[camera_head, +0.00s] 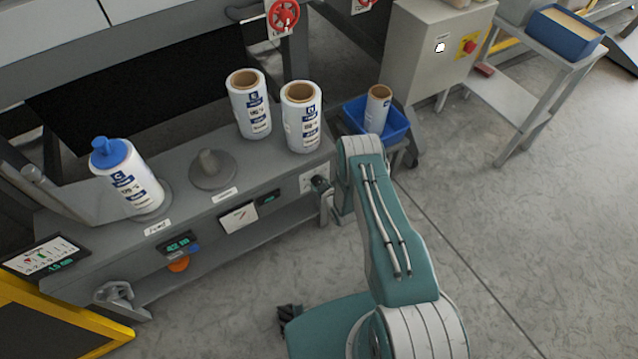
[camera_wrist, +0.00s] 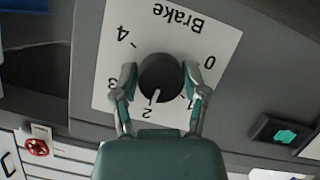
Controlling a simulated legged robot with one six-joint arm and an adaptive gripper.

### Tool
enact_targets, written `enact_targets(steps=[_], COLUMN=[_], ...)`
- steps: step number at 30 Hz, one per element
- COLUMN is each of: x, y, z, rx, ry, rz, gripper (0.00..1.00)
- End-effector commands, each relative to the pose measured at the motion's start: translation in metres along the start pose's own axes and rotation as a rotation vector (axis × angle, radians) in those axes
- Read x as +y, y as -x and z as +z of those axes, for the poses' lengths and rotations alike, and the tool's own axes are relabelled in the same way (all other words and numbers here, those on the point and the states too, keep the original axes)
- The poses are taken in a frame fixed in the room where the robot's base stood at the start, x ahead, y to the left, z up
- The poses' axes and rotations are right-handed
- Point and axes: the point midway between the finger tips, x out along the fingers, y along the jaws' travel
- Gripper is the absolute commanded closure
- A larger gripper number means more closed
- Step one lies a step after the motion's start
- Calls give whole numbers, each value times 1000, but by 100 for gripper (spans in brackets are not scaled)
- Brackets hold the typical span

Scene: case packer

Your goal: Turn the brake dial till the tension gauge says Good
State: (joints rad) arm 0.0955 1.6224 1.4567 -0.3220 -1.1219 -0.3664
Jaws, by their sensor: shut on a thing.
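The brake dial (camera_wrist: 160,72) is a round black knob on a white plate (camera_wrist: 118,18) marked Brake, with numbers 0 to 4, upside down in the wrist view. My gripper (camera_wrist: 160,77) is shut on the dial, one finger on each side. The dial's white mark points at about 2. In the head view the plate (camera_head: 306,182) is at the right end of the grey machine, and my gripper is partly hidden by my arm. A panel (camera_head: 42,256) at far left has a scale with red and green marks and green digits; its heading and pointer are too small to read surely.
The machine top (camera_head: 190,160) carries film rolls (camera_head: 302,117), one with a blue cap (camera_head: 125,175), and an empty grey spindle (camera_head: 211,168). A meter (camera_head: 238,216) and green displays sit on its front. A blue bin (camera_head: 396,122) stands behind my arm. The right floor is clear.

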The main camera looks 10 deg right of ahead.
Motion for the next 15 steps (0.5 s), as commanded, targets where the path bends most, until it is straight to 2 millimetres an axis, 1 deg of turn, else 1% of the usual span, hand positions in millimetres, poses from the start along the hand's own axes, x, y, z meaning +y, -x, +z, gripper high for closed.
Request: enact_targets(steps=[6,7,8,9,15], x=[0,0,0,0,0], y=[-1,-1,-1,-1,-1], z=[-2,-2,-3,-2,-1], rx=[5,5,6,6,3], ry=[2,2,2,1,0], rz=[0,0,0,0,-1], gripper=[90,38,24,8,8])
